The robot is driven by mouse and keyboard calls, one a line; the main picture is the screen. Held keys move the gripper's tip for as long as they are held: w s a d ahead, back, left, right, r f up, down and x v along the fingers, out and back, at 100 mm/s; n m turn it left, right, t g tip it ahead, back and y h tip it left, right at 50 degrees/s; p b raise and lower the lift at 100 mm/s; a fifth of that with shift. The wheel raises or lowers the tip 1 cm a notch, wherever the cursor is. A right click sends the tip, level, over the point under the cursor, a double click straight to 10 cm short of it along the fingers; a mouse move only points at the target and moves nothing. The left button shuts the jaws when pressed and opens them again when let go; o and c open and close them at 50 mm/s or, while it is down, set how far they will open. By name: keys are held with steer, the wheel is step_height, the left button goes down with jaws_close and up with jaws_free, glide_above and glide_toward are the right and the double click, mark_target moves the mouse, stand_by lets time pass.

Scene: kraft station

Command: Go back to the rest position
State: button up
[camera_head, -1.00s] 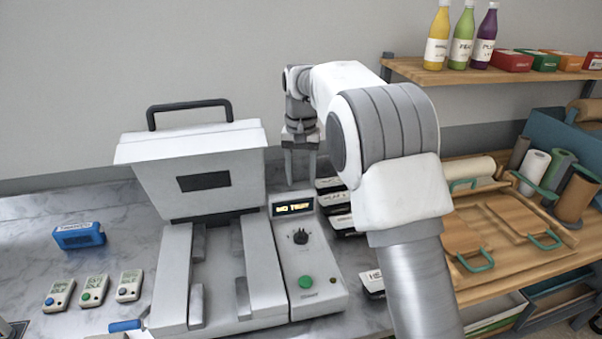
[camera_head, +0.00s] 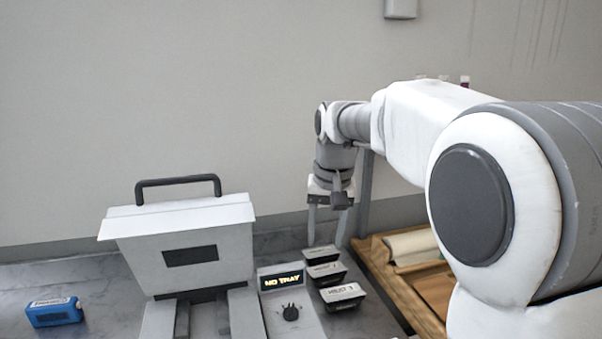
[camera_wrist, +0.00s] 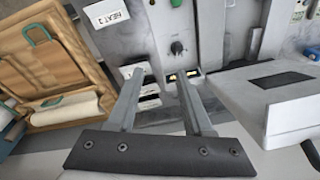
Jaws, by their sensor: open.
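My gripper (camera_head: 327,226) hangs from the raised arm in the head view, fingers pointing down and apart, with nothing between them. It is just above and behind the row of dark boxes with white labels (camera_head: 338,293), right of the grey machine. In the wrist view my gripper (camera_wrist: 158,85) also shows two spread, empty fingers. The machine (camera_head: 190,240) has its lid raised, with a black handle on top. Its display (camera_head: 281,281) reads "NO TRAY", with a dark knob (camera_head: 290,313) below it.
A blue device (camera_head: 54,312) lies on the marble counter at the left. A wooden surface (camera_head: 420,300) with a pale roll (camera_head: 411,246) is at the right, partly hidden by my arm. Wooden boards with green handles (camera_wrist: 50,60) show in the wrist view.

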steer(key=s+d+r+t, duration=0.25)
steer(key=s+d, duration=0.35)
steer(key=s, duration=0.7)
steer(key=s+d+f, duration=0.1)
steer(key=s+f, duration=0.1)
steer(key=s, duration=0.4)
steer(key=s+d+f+t, duration=0.1)
steer(key=s+d+f, duration=0.1)
steer(key=s, duration=0.4)
steer(key=shift+s+d+f+n+h, duration=0.2)
steer(key=shift+s+f+n+h, duration=0.1)
steer(key=shift+f+n, duration=0.1)
